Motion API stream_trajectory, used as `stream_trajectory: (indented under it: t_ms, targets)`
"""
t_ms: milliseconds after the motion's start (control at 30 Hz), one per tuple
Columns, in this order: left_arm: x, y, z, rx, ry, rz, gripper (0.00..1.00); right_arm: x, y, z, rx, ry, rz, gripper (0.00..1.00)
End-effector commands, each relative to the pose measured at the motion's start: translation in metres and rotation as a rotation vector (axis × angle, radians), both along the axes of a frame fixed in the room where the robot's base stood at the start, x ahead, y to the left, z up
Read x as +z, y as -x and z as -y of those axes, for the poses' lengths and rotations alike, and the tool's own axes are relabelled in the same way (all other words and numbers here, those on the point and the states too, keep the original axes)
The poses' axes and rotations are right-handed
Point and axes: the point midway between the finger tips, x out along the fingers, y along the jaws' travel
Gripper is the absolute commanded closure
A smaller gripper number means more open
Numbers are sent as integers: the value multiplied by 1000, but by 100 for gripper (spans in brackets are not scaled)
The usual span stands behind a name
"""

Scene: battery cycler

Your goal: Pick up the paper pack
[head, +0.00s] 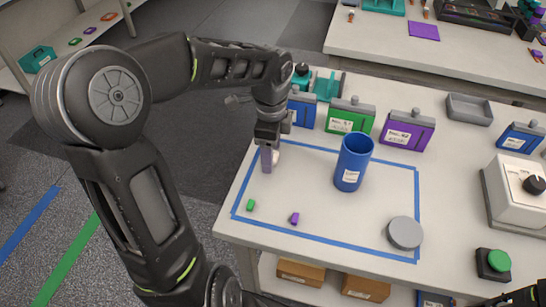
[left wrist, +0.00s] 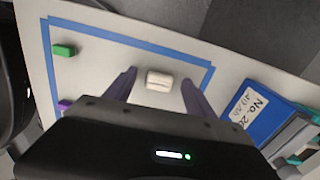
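The paper pack is a small off-white block (left wrist: 159,81) lying on the table inside the blue tape outline. In the head view only a pale bit of it (head: 276,157) shows beside my left gripper's finger. My left gripper (head: 268,166) points down over the table's left part. In the left wrist view its two fingers (left wrist: 158,76) are spread, one on each side of the pack, with gaps visible between pack and fingers. I cannot tell how high the fingertips are above the table. My right gripper is not in view.
A blue cup (head: 353,162), a grey disc (head: 405,233), a green block (head: 250,205) and a purple block (head: 295,218) stand inside the tape. Labelled blue, green (head: 350,116) and purple (head: 404,130) cases line the back. A white device with a knob (head: 515,195) is at right.

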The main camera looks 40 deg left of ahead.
Motion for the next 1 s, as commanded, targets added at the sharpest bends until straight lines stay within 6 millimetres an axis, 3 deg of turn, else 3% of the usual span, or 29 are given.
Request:
stream_trajectory:
  t_ms: [767, 1000]
  targets:
    - [0, 0, 0, 0, 0, 0, 99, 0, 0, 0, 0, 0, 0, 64]
    - [1, 0, 0, 0, 0, 0, 100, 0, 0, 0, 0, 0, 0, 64]
